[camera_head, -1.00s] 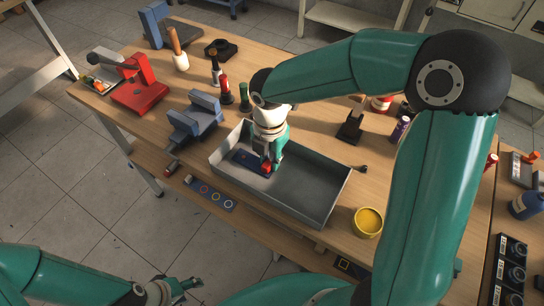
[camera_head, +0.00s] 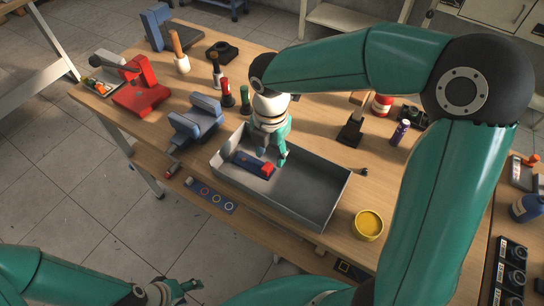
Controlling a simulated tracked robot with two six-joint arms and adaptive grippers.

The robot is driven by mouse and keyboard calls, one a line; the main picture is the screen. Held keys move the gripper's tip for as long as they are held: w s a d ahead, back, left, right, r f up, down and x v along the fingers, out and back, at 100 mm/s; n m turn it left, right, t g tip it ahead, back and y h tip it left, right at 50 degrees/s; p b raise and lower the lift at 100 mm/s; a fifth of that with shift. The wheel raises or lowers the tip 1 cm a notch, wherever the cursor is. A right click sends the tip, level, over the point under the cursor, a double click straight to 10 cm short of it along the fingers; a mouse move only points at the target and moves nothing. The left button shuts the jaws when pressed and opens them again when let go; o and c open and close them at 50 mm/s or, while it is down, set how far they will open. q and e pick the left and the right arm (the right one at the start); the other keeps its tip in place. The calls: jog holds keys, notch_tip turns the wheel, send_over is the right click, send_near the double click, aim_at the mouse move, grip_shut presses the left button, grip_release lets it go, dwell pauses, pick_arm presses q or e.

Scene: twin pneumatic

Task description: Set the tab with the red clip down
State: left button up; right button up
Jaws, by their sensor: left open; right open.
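A dark blue tab (camera_head: 247,161) with a red clip (camera_head: 267,170) at its right end lies flat in the left part of a grey open tray (camera_head: 320,214). My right gripper (camera_head: 271,157) is over the tray, pointing down just above and behind the tab. Its fingers are spread apart and hold nothing. My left gripper (camera_head: 180,287) is open and empty at the bottom of the view, over the floor in front of the table.
A blue vise (camera_head: 196,118) stands left of the tray and a yellow cup (camera_head: 368,222) right of it. A strip with coloured rings (camera_head: 211,195) lies in front. A red press (camera_head: 140,95) and several hand tools stand farther back. The tray's right half is empty.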

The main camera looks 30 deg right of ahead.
notch_tip(320, 180, up, 8)
jog(key=shift+r+p, duration=0.15)
jog(key=shift+p, duration=0.15)
dwell(0.4)
